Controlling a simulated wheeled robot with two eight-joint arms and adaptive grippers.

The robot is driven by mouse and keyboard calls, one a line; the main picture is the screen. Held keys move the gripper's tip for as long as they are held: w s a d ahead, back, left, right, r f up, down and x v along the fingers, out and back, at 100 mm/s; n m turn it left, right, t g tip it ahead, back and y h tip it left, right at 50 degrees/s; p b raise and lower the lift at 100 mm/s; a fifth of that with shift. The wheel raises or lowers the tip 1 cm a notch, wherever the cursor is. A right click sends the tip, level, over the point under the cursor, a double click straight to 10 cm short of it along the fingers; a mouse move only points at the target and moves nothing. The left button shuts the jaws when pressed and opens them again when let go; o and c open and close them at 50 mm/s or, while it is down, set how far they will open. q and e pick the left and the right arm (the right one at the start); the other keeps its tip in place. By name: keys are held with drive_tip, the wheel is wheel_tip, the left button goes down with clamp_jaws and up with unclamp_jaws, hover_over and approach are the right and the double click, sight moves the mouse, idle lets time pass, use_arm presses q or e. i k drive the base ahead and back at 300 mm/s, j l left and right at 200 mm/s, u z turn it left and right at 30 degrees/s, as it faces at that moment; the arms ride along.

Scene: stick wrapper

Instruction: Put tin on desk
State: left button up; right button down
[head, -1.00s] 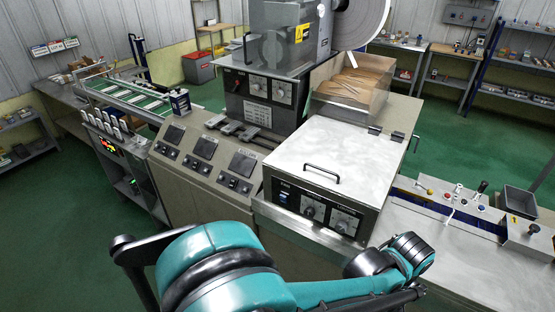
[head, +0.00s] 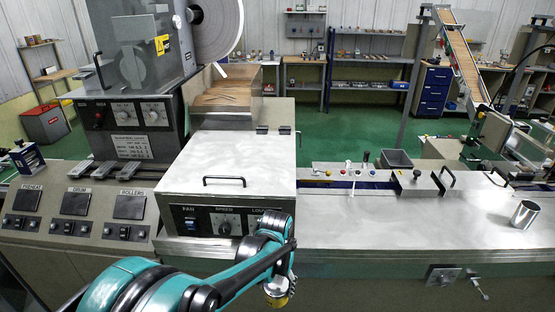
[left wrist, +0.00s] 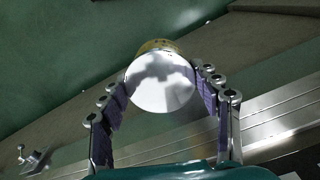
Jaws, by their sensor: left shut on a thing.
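My left gripper (head: 278,279) is shut on a tin (head: 277,295) below the front edge of the machine box, near the bottom of the head view. The tin shows a yellow band and a silver end there, and much of it is hidden by my wrist. In the left wrist view the tin (left wrist: 161,84) is a round, shiny pale end with a yellowish rim, between the two fingers of the gripper (left wrist: 162,76). A long metal-topped desk (head: 420,227) runs to the right of the machine. My right gripper is not in view.
The middle of the desk is clear.

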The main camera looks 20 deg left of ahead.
sight(53, 172)
drive_tip(key=k+j, duration=0.1)
drive_tip(key=j, duration=0.4)
drive_tip(key=k+j, duration=0.1)
drive_tip(key=j, duration=0.35)
drive_tip(key=k+j, duration=0.1)
drive_tip(key=j, duration=0.4)
drive_tip(key=k+j, duration=0.1)
drive_tip(key=j, duration=0.35)
drive_tip(key=k+j, duration=0.1)
drive_tip(key=j, duration=0.4)
drive_tip(key=k+j, duration=0.1)
drive_tip(key=j, duration=0.4)
